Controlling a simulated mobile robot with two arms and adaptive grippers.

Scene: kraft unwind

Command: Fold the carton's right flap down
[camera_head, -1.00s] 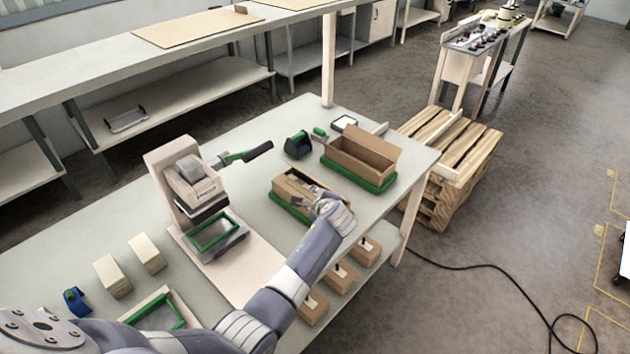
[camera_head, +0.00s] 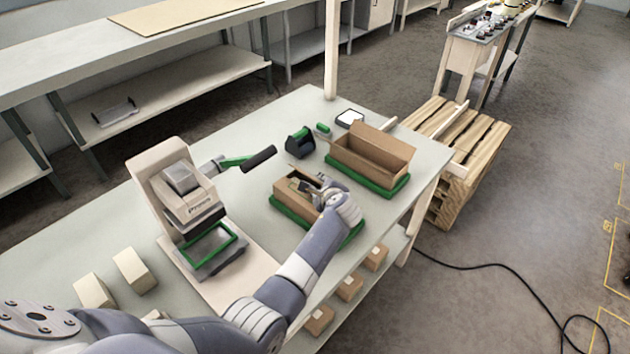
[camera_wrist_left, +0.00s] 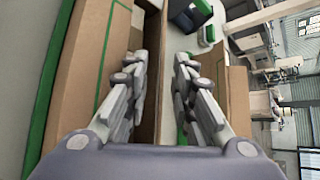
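The small brown carton (camera_head: 285,192) sits in a green tray (camera_head: 290,216) on the table, its top at least partly open. My left gripper (camera_head: 318,187) is at the carton's right part and hides much of it, including most of the right side. In the left wrist view the two fingers (camera_wrist_left: 161,62) stand apart, with a gap between them and nothing visibly gripped. Brown cardboard panels (camera_wrist_left: 82,75) show on the left and another brown panel (camera_wrist_left: 238,100) on the right. I cannot tell which panel is the right flap. My right gripper is not in view.
A larger open carton (camera_head: 372,160) in a green tray stands just behind and right. A dark tape dispenser (camera_head: 300,143) stands behind. Small boxes (camera_head: 350,287) sit on the shelf below.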

